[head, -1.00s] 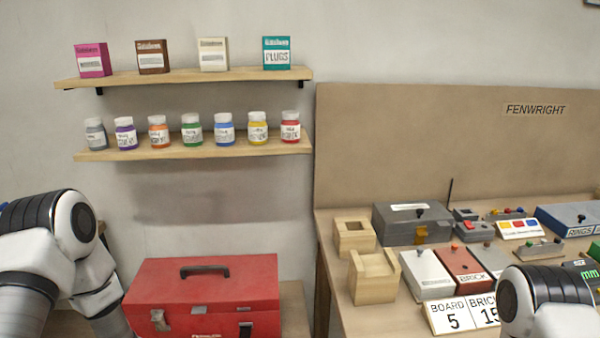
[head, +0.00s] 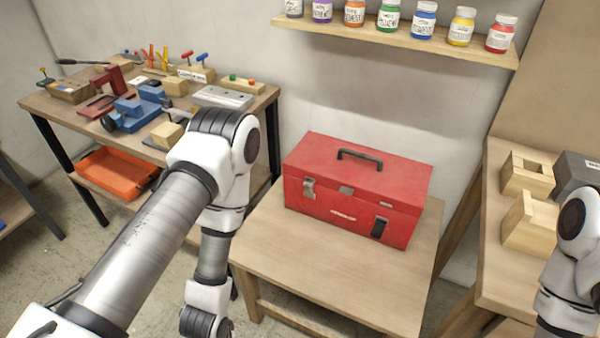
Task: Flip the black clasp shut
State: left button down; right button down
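A red toolbox (head: 330,200) with a black carry handle (head: 360,157) on its lid stands on a low wooden table. Its lid looks closed. The black clasp (head: 379,228) is on the right part of its front face; I cannot tell whether it is flipped up or down. A silver clasp (head: 309,188) is on the left part of the front. My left arm reaches in left of the toolbox, apart from it, and its gripper is out of the picture. My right arm shows at the right edge, with its gripper out of view.
The low table (head: 270,240) is bare around the toolbox. A workbench (head: 262,97) with tools and a vise stands at the left, over an orange tray (head: 115,172). A shelf (head: 400,40) of paint jars hangs above. Wooden blocks (head: 530,222) sit on the right bench.

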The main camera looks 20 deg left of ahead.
aim_at(377, 231)
jog(key=u, duration=0.25)
jog(key=k+j+u, duration=0.1)
jog(key=j+u, duration=0.5)
jog(key=k+l, duration=0.05)
